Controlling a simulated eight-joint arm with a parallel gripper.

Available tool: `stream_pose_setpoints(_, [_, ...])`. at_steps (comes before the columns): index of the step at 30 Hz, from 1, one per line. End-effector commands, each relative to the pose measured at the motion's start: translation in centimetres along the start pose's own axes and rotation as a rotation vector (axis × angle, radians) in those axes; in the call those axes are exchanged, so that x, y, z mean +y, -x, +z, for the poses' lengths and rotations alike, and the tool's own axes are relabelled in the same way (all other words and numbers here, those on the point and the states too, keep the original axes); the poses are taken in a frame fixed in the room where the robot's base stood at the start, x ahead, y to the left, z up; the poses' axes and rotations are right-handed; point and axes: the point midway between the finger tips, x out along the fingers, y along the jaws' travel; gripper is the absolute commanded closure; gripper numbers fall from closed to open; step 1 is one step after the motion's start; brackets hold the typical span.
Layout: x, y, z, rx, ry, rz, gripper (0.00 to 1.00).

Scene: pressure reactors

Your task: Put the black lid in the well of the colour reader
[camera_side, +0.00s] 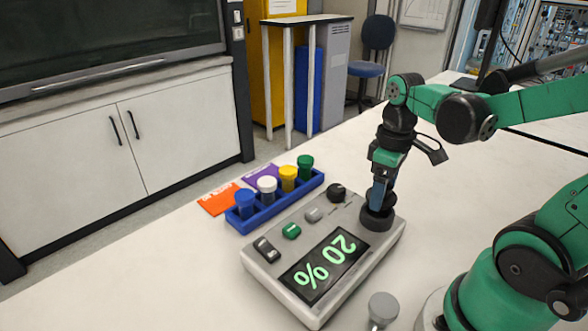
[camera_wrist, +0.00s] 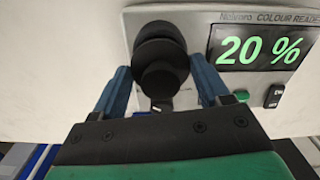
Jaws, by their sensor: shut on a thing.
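The colour reader (camera_side: 325,300) is a grey box with a lit display reading 20 %; it also shows in the wrist view (camera_wrist: 198,20). The black lid (camera_side: 377,222) is a round black disc at the reader's far right end. In the wrist view the lid (camera_wrist: 158,35) shows a raised black knob. My gripper (camera_side: 379,202) points down over the lid, its blue fingers on either side of the knob, shut on it. In the wrist view my gripper (camera_wrist: 160,75) has a finger on each side. The well is hidden under the lid; I cannot tell whether the lid is seated or just above.
A blue rack (camera_side: 262,216) with several vials capped blue, white, yellow and green stands behind the reader. Orange (camera_side: 217,199) and purple (camera_side: 262,176) cards lie behind it. A grey round-topped object (camera_side: 383,306) stands in front. The white bench at left is clear.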

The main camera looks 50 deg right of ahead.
Motion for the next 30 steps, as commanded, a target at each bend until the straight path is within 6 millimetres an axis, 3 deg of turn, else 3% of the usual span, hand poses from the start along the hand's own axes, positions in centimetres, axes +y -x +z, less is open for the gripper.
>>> stream_pose_setpoints(13, [0.0,-0.1,0.0,0.000,0.000,0.000,0.81])
stream_pose_setpoints(30, [0.0,-1.8,0.0,0.000,0.000,0.000,0.81])
